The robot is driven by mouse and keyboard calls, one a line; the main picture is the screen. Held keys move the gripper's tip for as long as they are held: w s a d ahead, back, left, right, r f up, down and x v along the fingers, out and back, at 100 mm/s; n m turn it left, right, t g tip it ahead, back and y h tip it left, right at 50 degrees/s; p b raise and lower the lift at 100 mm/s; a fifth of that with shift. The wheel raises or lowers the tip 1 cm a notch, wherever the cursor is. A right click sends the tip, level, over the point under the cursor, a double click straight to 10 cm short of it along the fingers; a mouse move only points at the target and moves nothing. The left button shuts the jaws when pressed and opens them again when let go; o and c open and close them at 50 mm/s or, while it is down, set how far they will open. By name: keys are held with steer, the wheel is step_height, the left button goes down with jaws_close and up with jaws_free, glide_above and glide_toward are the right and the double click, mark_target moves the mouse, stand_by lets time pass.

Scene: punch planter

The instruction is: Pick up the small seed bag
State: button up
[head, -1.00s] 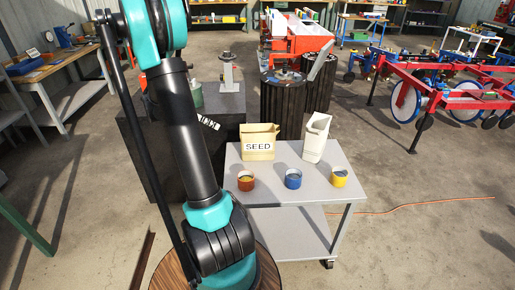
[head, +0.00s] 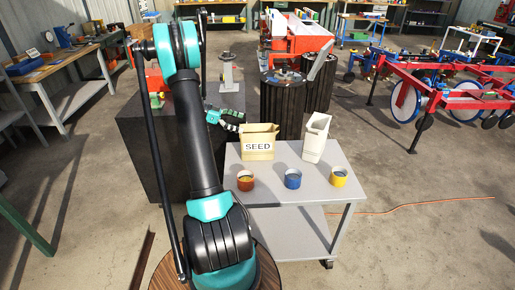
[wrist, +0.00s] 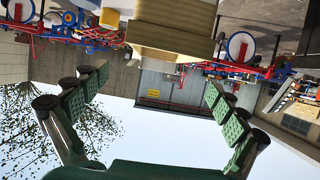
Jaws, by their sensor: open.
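The small seed bag (head: 257,145) is a tan open-topped bag marked "SEED". It stands upright on the grey cart (head: 285,181) at its back left in the head view. My gripper (head: 236,121) is open and empty, just left of the bag's top and apart from it. In the wrist view, which is upside down, my gripper (wrist: 156,82) has its fingers spread wide. A tan, blocky shape, likely the seed bag (wrist: 172,35), shows at the top centre there, beyond the fingertips.
A white container (head: 316,138) stands right of the bag. A red cup (head: 245,183), a blue cup (head: 293,181) and a yellow cup (head: 339,179) line the cart's front. A dark block (head: 150,150) stands left, and dark slatted barrels (head: 283,105) behind.

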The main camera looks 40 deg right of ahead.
mark_target(258, 128)
steer(key=x, duration=0.3)
steer(key=shift+f+x, duration=0.15)
steer(key=shift+x, duration=1.2)
steer(key=shift+f+x, duration=0.15)
steer(key=shift+x, duration=1.25)
steer(key=shift+w+r, duration=0.1)
steer(key=shift+w, duration=0.05)
steer(key=c, duration=1.9)
steer(key=shift+c, duration=0.3)
steer(key=shift+r, duration=0.15)
